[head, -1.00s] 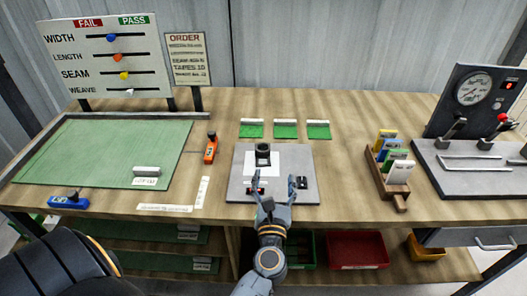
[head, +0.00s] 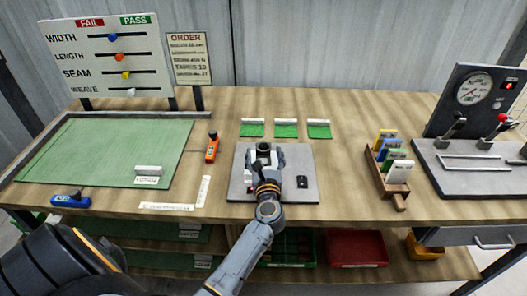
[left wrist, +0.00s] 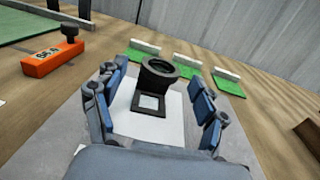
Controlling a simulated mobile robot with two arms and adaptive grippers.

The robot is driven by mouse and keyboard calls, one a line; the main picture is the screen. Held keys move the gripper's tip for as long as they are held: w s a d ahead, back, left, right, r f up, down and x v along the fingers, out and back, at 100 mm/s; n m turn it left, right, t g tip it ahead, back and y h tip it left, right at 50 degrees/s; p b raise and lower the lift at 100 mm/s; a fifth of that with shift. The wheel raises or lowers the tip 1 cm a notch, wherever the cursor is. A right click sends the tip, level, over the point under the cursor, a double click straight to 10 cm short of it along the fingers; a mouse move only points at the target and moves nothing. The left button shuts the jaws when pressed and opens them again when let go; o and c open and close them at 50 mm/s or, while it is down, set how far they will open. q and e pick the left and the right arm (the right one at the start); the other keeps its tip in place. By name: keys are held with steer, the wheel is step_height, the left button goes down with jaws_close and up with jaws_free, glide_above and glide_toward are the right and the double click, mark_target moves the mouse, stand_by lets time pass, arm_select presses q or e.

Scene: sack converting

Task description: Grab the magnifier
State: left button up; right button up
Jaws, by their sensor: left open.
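The magnifier (head: 264,150) is a small black ring-shaped loupe on a square dark base. It stands on a white sheet on the grey plate (head: 306,166) in the middle of the bench. In the left wrist view the magnifier (left wrist: 157,80) lies ahead, between and beyond the fingertips. My left gripper (head: 265,168) is just in front of it in the head view and hides its lower part. The left wrist view shows the left gripper (left wrist: 160,112) open, one finger on each side of the white sheet, with nothing held. My right gripper is not in view.
An orange tool (head: 212,148) stands left of the plate. Three green swatches (head: 288,130) with white blocks lie behind it. A wooden card holder (head: 392,178) and a lever panel (head: 470,165) are to the right. Bare bench lies between plate and holder.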

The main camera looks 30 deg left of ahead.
arm_select(q)
steer(key=x, duration=0.2)
steer(key=shift+w+a+f, duration=0.1)
steer(key=shift+w+a, duration=0.15)
steer(key=shift+w, duration=0.05)
steer(key=shift+s, duration=0.1)
steer(key=shift+c, duration=1.3)
steer(key=c, duration=1)
